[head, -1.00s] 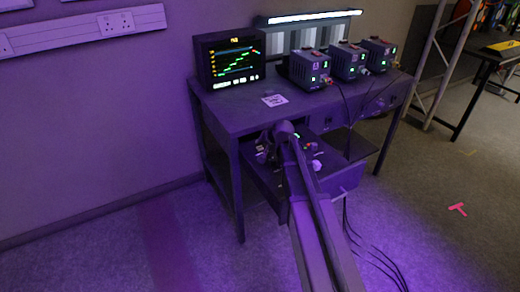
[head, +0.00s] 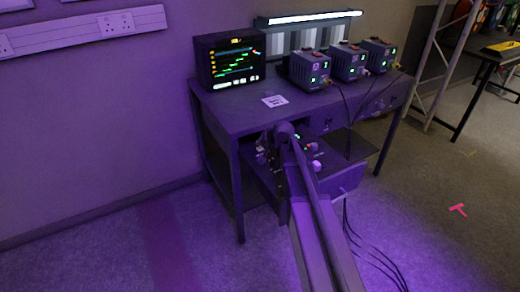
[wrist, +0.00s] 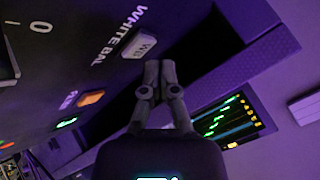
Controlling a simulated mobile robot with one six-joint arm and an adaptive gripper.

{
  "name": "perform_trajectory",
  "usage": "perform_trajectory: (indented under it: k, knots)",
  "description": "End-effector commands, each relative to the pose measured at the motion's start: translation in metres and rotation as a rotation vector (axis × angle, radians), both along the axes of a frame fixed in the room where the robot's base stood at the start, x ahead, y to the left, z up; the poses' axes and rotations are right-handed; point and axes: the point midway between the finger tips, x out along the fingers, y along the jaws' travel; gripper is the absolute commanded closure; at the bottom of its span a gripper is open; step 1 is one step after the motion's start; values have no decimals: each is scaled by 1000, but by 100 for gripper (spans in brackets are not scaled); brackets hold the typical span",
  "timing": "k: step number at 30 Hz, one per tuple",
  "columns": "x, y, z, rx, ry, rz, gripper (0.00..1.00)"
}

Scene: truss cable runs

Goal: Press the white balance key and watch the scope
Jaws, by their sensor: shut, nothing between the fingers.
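The white balance key (wrist: 139,46) is a pale key marked WB, beside the printed label WHITE BAL (wrist: 118,33) on a dark panel in the wrist view. My gripper (wrist: 160,66) is shut and empty. Its fingertips are right by the key's lower right side in the picture; I cannot tell whether they touch it. In the head view my arm hides the key and the fingertips. The scope (head: 231,63) stands at the desk's back left, its screen lit with stepped green traces. Its screen also shows in the wrist view (wrist: 228,122).
An orange key (wrist: 91,98) and a green light (wrist: 67,122) sit further along the panel. Three grey boxes with green displays, one of them here (head: 310,68), stand on the desk (head: 235,112). Cables hang below the desk. The floor at left is clear.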

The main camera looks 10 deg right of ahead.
Motion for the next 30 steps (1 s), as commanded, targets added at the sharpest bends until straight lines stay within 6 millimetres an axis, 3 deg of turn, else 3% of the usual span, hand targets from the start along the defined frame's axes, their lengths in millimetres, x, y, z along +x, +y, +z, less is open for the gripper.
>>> perform_trajectory:
  k: [30]
  knots:
    - [0, 0, -9, 0, 0, 0, 100]
